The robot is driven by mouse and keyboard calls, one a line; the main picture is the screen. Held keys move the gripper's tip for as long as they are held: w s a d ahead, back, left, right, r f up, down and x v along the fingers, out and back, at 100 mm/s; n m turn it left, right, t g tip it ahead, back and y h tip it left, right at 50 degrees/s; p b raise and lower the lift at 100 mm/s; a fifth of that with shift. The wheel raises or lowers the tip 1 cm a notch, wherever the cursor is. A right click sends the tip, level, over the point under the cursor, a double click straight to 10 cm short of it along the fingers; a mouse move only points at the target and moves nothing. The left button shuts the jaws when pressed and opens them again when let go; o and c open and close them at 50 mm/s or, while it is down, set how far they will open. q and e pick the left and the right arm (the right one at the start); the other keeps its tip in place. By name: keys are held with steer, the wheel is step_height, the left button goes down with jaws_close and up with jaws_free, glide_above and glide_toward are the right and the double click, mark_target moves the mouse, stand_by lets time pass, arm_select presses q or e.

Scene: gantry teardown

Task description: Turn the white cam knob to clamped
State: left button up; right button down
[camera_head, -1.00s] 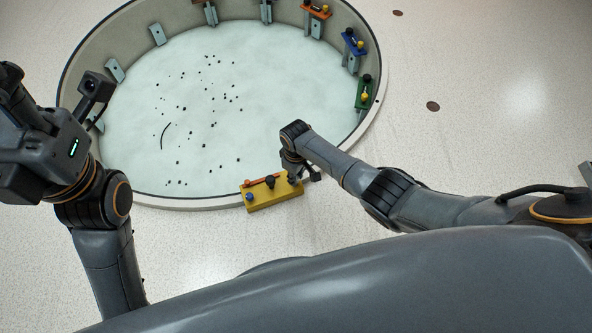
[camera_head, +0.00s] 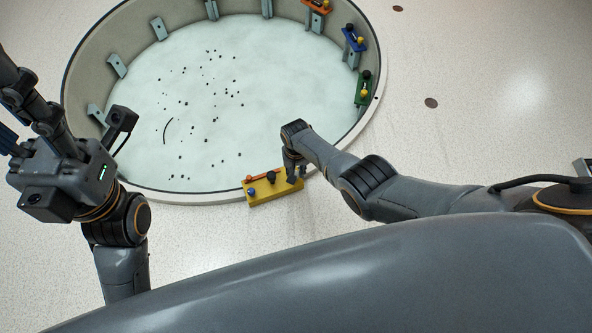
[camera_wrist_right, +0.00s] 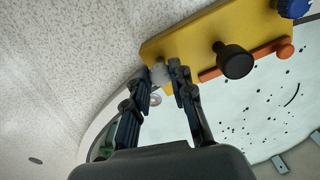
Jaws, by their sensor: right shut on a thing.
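The white cam knob (camera_wrist_right: 160,73) sits near one end of a yellow block (camera_wrist_right: 190,42) in the right wrist view. My right gripper (camera_wrist_right: 167,74) is shut on the knob, with a fingertip on each side of it. In the head view the yellow block (camera_head: 276,194) lies at the near rim of the round basin. My right gripper (camera_head: 294,178) reaches down onto the block's right end and hides the knob there. My left gripper (camera_head: 14,108) is raised at the far left, its fingers apart and empty, partly cut off by the frame edge.
The block also bears a black knob (camera_wrist_right: 235,62), an orange bar (camera_wrist_right: 212,75) and a blue knob (camera_wrist_right: 294,8). The basin wall (camera_head: 330,160) carries several brackets, with orange, blue (camera_head: 354,40) and green (camera_head: 362,90) blocks at the right. The speckled floor around is clear.

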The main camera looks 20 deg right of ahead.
mark_target(296, 173)
steer(key=shift+m, duration=0.3)
stand_by(0.4)
steer(key=c, duration=1.1)
jaws_free()
steer(key=shift+c, duration=0.2)
step_height(296, 173, up, 12)
